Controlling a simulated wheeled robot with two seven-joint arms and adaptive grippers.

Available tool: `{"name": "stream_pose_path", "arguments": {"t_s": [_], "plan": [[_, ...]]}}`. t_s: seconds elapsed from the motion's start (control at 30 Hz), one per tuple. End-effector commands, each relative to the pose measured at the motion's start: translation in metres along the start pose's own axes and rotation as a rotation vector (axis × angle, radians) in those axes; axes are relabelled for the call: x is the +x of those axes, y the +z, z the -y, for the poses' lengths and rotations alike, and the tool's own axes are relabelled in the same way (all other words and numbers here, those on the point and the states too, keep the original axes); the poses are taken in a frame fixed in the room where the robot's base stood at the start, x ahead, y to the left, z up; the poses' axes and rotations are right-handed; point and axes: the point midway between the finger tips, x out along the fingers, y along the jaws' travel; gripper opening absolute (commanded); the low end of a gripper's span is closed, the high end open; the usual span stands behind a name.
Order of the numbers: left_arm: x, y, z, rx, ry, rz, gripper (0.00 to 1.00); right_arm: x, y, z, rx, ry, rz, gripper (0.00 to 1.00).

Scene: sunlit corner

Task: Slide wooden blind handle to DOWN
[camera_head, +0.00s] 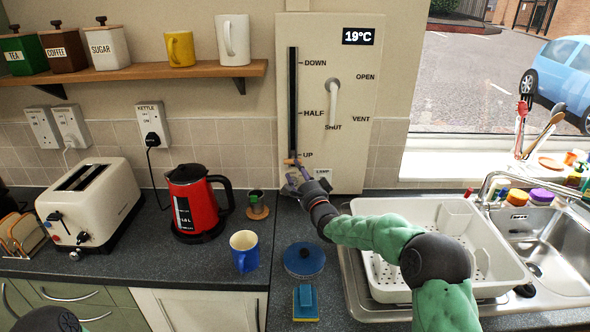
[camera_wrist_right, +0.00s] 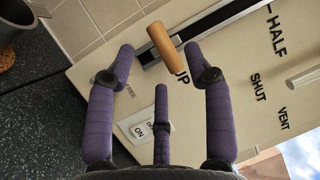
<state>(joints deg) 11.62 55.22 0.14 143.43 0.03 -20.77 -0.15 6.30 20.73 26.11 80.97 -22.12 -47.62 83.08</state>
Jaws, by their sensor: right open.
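The wooden blind handle (camera_head: 291,161) is at the UP mark, the low end of the upright black slot (camera_head: 292,100) in the cream wall panel (camera_head: 350,165). DOWN is at the slot's top and HALF lies between. My right gripper (camera_head: 297,179) is just below the handle, in front of the panel. In the right wrist view the handle (camera_wrist_right: 165,45) is a short wooden cylinder. The purple fingers of my right gripper (camera_wrist_right: 158,62) are spread apart, with the handle between and slightly beyond their tips. I cannot tell whether any finger touches it. My left gripper is out of view.
A white lever (camera_head: 333,98) sits right of the slot, marked OPEN, VENT and SHUT. A dish rack (camera_head: 450,215) stands under my right arm. The panel above the handle is clear.

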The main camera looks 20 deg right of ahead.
Motion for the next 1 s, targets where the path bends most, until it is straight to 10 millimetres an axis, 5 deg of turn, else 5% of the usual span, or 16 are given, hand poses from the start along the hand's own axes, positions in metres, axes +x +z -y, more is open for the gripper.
{"name": "stream_pose_path", "arguments": {"t_s": [0.3,0.67,0.83,1.0], "plan": [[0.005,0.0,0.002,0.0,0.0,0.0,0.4,0.031,0.0,0.0,-0.001,-0.001,0.0,0.52],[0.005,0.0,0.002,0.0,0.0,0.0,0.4,0.034,0.0,0.001,0.0,-0.001,0.0,0.52],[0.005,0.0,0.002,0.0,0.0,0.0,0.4,0.034,0.0,0.001,0.0,-0.001,-0.001,0.04],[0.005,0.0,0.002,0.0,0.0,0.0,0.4,0.034,0.0,0.001,0.0,0.0,-0.001,0.0]]}}
